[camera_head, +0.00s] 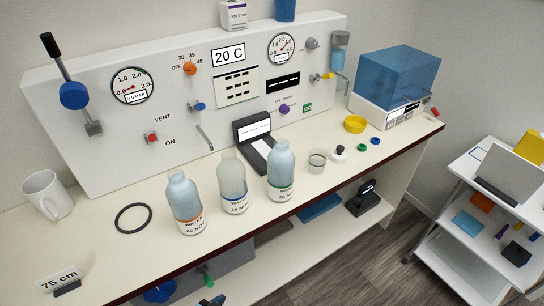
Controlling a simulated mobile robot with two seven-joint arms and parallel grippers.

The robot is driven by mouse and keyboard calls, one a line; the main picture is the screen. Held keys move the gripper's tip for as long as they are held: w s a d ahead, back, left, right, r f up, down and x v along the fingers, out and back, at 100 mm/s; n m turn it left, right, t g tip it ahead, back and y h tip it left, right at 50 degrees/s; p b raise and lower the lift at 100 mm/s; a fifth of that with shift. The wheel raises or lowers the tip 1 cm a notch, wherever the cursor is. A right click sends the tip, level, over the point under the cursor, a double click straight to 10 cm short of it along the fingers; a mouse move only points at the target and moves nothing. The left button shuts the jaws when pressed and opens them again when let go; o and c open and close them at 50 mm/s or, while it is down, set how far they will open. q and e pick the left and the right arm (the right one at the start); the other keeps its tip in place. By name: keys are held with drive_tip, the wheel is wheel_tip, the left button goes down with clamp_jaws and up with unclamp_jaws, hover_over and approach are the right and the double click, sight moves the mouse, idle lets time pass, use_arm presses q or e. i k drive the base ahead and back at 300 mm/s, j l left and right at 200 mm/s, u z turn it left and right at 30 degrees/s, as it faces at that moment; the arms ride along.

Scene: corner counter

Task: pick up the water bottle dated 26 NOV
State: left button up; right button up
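Three water bottles stand upright in a row near the front edge of the counter. The left bottle (183,196) has an orange band, and its date is small and hard to read. The middle bottle (232,178) is clearer, with a blue band and a date that I cannot read surely. The right bottle (281,165) has a green band, and its small date looks like 26 NOV. The bottles stand apart with narrow gaps between them. Neither of my grippers is in view.
A black device with a raised screen (252,130) sits behind the bottles. A black ring (133,218) and white mug (47,196) lie left. A small beaker (316,162) and caps stand right, before a blue-lidded machine (398,75). A gauge panel backs the counter (98,262).

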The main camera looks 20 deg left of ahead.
sight(280, 160)
drive_tip(key=l+u, duration=0.15)
drive_tip(key=u, duration=0.35)
drive_tip(key=l+u, duration=0.15)
drive_tip(key=u, duration=0.3)
drive_tip(key=k+l+u, duration=0.3)
drive_tip(key=l, duration=0.15)
drive_tip(key=k+l+u, duration=0.35)
drive_tip(key=k+l, duration=0.55)
drive_tip(key=l+u, duration=0.05)
drive_tip(key=l, duration=0.05)
